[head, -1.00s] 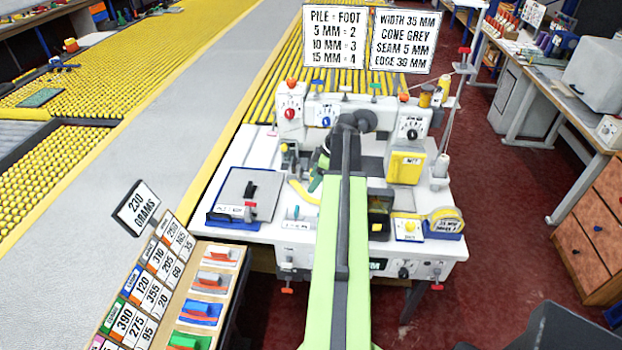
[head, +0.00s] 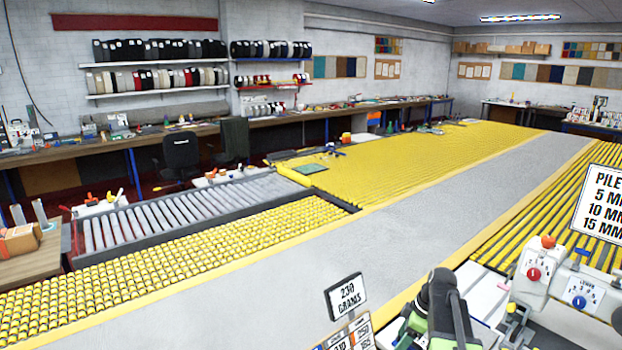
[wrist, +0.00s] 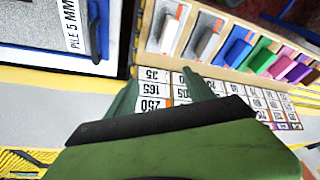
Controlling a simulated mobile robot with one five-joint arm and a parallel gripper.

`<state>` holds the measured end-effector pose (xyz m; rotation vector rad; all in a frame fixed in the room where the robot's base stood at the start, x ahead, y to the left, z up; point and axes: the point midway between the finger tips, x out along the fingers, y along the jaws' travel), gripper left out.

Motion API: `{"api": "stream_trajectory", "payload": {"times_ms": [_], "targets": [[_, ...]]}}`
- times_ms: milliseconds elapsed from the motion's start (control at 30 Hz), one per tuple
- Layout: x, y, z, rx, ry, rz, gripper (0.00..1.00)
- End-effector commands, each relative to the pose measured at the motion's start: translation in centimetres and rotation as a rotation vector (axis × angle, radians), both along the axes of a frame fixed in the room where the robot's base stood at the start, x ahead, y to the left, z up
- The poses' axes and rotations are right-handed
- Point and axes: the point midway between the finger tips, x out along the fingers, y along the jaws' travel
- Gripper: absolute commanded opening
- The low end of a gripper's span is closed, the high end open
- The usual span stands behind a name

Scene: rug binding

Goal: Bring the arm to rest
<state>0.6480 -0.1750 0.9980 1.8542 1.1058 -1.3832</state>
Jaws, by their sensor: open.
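My arm (head: 443,310) shows at the bottom right of the head view, folded up close in front of the white machine. Its gripper end is not clear there. In the wrist view my gripper (wrist: 160,80) has its two green fingers apart with nothing between them. It hangs over the card board (wrist: 155,104) with printed numbers, which looks upside down in this view. I cannot tell how far above the board the fingertips are.
The white machine (head: 535,270) with knobs stands at the right. A "230 grams" sign (head: 346,295) stands left of my arm. A row of coloured blocks (wrist: 235,52) lies beyond the fingers. A grey rug strip (head: 330,240) runs along the yellow roller table (head: 400,165).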

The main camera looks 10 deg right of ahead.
Motion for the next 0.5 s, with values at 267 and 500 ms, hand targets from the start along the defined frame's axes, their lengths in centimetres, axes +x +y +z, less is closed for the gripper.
{"api": "stream_trajectory", "payload": {"times_ms": [267, 500], "targets": [[-3.5, 17.4, -1.3, -0.108, 0.142, -0.132, 0.62], [-7.1, 18.8, -1.6, -0.194, 0.219, -0.597, 0.62]]}}
